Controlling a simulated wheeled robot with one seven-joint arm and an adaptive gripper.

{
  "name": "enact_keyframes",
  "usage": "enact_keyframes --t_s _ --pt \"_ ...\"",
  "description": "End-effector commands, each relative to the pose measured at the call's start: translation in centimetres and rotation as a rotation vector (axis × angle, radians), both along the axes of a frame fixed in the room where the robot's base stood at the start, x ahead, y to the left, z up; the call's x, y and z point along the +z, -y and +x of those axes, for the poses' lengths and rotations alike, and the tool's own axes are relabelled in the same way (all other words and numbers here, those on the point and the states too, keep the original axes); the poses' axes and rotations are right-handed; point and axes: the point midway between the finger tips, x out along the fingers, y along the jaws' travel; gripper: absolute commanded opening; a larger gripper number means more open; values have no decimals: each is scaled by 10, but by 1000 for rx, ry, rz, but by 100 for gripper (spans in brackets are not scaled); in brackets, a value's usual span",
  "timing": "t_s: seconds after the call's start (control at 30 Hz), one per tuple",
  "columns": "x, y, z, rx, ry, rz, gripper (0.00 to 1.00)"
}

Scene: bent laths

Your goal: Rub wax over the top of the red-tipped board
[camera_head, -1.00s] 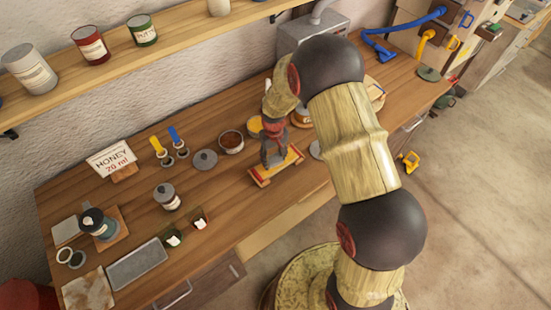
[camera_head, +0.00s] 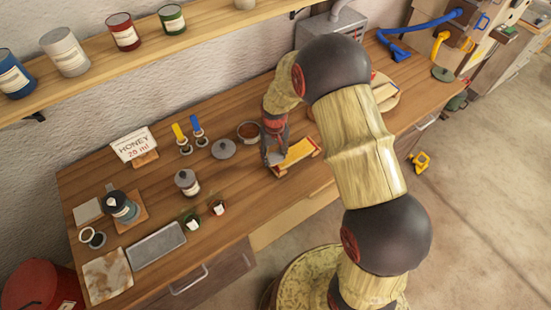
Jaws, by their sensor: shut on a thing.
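The red-tipped board (camera_head: 299,153) lies on the bench. Its top looks yellow-orange and its edges show red. My gripper (camera_head: 271,158) points down at the board's left end, with its fingers close together. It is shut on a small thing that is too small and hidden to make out. I cannot tell whether that thing touches the board. My arm covers the bench just right of the board.
An open tin of brown content (camera_head: 249,131) stands behind the gripper. A grey lid (camera_head: 223,148), a lidded jar (camera_head: 187,182), a honey sign (camera_head: 134,146) and a grey tray (camera_head: 156,246) are to the left. A shelf (camera_head: 95,66) runs above. Bare bench lies left of the board.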

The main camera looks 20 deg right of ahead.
Motion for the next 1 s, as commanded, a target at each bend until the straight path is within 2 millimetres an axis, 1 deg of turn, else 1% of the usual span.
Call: enact_keyframes --t_s 0.03,0.6,0.73,1.0 --pt "7 0 2 -1 2 0 24" --pt "57 0 9 -2 2 0 24" --pt "61 -1 9 -2 1 0 24" --pt "60 -1 9 -2 1 0 24"
